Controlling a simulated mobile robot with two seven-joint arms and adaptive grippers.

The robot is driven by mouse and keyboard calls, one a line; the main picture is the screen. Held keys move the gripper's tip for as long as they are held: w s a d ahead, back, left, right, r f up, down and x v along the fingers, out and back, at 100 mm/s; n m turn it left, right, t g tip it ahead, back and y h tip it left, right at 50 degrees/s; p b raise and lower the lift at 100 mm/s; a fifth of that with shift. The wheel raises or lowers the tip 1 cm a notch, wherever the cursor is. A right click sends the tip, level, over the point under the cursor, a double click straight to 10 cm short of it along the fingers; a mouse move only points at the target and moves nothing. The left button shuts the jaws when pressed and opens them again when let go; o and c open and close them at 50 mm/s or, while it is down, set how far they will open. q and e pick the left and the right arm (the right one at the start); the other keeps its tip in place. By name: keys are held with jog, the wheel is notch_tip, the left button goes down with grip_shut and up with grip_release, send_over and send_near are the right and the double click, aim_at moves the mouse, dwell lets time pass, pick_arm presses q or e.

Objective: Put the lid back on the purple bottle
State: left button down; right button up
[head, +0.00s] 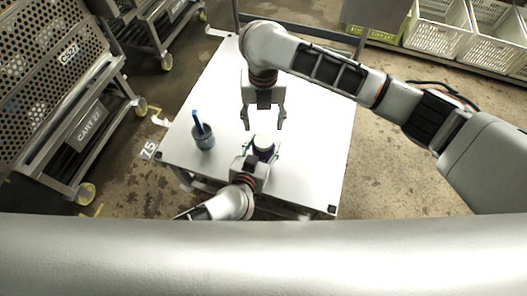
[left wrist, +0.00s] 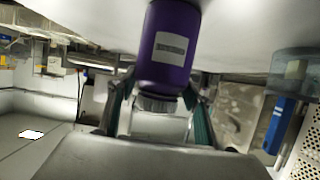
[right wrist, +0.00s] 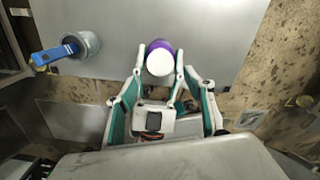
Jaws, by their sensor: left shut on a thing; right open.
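The purple bottle (head: 263,152) stands near the front middle of the white table. Its label shows in the left wrist view (left wrist: 170,48). My left gripper (head: 258,158) is shut on the bottle from the near side. A round white top, which looks like the lid (right wrist: 160,63), covers the bottle's upper end; it shows in the head view too (head: 264,142). I cannot tell whether it is fully seated. My right gripper (head: 264,127) is open and empty, pointing down just beyond the bottle. Whether the bottle touches the table is hard to tell.
A grey-blue cup (head: 203,138) with a blue-handled tool (head: 197,119) in it stands on the table (head: 310,165), left of the bottle. The table is clear to the right. Carts (head: 85,130) stand at the left, and white crates (head: 437,28) at the back right.

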aim_at(263, 140)
jog(key=m, duration=0.3)
jog(key=shift+r+m, duration=0.1)
jog(key=shift+m, duration=0.3)
jog(key=shift+f, duration=4)
